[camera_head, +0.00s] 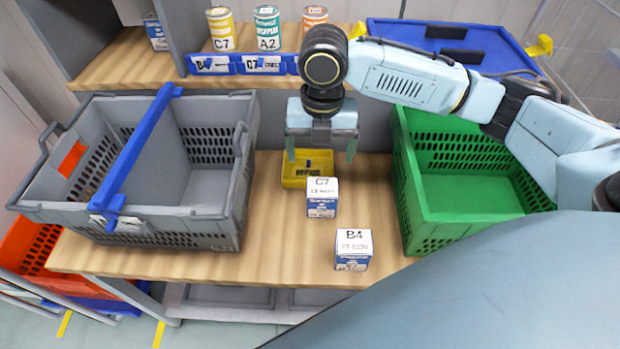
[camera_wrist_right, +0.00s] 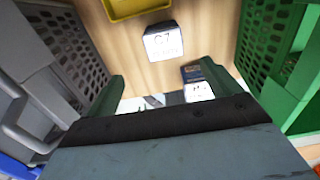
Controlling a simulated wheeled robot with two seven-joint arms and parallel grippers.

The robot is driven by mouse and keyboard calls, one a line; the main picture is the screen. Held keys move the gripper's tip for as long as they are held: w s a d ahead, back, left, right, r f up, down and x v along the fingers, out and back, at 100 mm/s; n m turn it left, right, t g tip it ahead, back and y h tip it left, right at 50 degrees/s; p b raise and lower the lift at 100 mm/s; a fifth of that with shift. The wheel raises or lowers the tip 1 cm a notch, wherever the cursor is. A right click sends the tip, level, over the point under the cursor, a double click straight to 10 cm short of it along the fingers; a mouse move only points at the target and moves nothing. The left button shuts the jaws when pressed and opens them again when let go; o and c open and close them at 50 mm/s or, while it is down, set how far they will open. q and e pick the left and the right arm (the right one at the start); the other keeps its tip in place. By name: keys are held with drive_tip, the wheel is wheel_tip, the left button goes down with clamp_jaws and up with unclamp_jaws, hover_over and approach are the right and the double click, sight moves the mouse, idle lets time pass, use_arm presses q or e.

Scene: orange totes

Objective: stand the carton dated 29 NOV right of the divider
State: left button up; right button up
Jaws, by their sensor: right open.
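Two small blue-and-white cartons stand on the wooden shelf: carton C7 (camera_head: 321,197) and carton B4 (camera_head: 352,250), nearer to me. Their date print is too small to read surely. Both also show in the wrist view, C7 (camera_wrist_right: 165,42) and B4 (camera_wrist_right: 197,85). The grey tote (camera_head: 235,190) at left has a divider with a blue top bar (camera_head: 135,155); the compartment right of it looks empty. My right gripper (camera_head: 320,152) is open and empty, pointing down above and behind C7, near a yellow bin. My left gripper is not in view.
The yellow bin (camera_head: 294,180) sits behind C7. A green crate (camera_head: 465,190) stands at right, and an orange tote (camera_head: 25,245) lies lower left. Several cans, such as A2 (camera_head: 267,30), stand on the upper shelf behind. Bare wood lies between grey tote and cartons.

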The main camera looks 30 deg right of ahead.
drive_tip(key=b, duration=0.1)
hover_over(323, 186)
drive_tip(key=f, duration=0.6)
drive_tip(key=shift+s+a+f, duration=0.15)
drive_tip(key=shift+s+a, duration=0.1)
drive_tip(key=shift+a, duration=0.15)
drive_tip(key=shift+f+b, duration=0.3)
drive_tip(key=shift+f, duration=0.1)
drive_tip(key=shift+w+d+f, duration=0.1)
drive_tip(key=shift+f, duration=0.65)
drive_tip(key=f+b, duration=0.1)
drive_tip(key=f, duration=0.1)
drive_tip(key=d+f, duration=0.1)
drive_tip(key=f, duration=0.1)
drive_tip(key=shift+w+f+b, duration=0.1)
drive_tip(key=shift+f+b, duration=0.1)
drive_tip(key=shift+b, duration=0.2)
drive_tip(key=shift+w+a+r, duration=0.1)
drive_tip(key=shift+a, duration=0.25)
drive_tip(key=shift+c, duration=2)
drive_tip(key=shift+d, duration=0.1)
drive_tip(key=shift+c, duration=1.2)
drive_tip(key=shift+r, duration=0.1)
drive_tip(key=c, duration=0.7)
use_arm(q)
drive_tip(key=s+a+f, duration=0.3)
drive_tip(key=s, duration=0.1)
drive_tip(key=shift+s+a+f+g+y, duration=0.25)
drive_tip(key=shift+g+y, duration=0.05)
